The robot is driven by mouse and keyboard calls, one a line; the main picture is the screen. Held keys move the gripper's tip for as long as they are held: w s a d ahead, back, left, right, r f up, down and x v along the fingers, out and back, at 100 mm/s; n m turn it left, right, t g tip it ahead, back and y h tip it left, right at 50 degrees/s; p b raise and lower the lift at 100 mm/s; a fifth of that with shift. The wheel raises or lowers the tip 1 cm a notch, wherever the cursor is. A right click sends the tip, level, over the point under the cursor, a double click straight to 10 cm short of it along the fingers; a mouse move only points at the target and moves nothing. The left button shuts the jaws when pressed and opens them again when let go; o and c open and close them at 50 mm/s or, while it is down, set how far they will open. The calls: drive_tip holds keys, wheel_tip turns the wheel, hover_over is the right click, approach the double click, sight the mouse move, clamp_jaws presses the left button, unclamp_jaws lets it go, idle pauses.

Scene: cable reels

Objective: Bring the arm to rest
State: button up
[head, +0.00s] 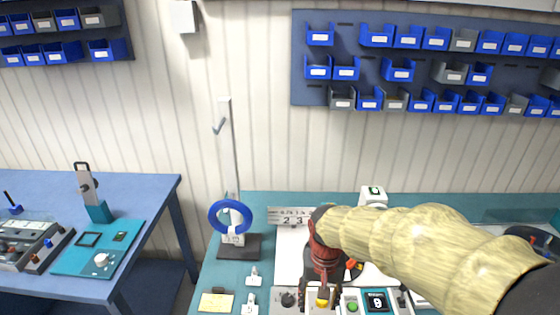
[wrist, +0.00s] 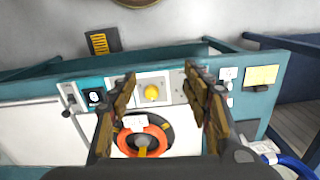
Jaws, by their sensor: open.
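My arm, in a quilted yellow sleeve, reaches in from the right in the head view. My gripper (head: 322,293) points down over the front part of the teal workbench (head: 215,285). In the wrist view my gripper (wrist: 160,77) has its two fingers wide apart with nothing between them. A yellow knob (wrist: 151,93) on a light panel shows between the fingers, beyond them. An orange and black reel (wrist: 163,141) with a white label shows between the fingers lower in that view. My arm and gripper hide part of the bench in the head view.
A blue cable ring (head: 216,226) hangs on a stand with a dark base (head: 238,248), left of my gripper. A blue table (head: 150,190) stands left. Bins hang on the wall panel (head: 420,55).

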drive_tip(key=s+d+r+n+t, duration=0.1)
drive_tip(key=s+d+r+t, duration=0.4)
drive_tip(key=s+d+r, duration=0.4)
drive_tip(key=s+r, duration=0.5)
drive_tip(key=shift+s+t+b, duration=0.15)
drive_tip(key=shift+t+b, duration=0.15)
drive_tip(key=shift+b, duration=0.1)
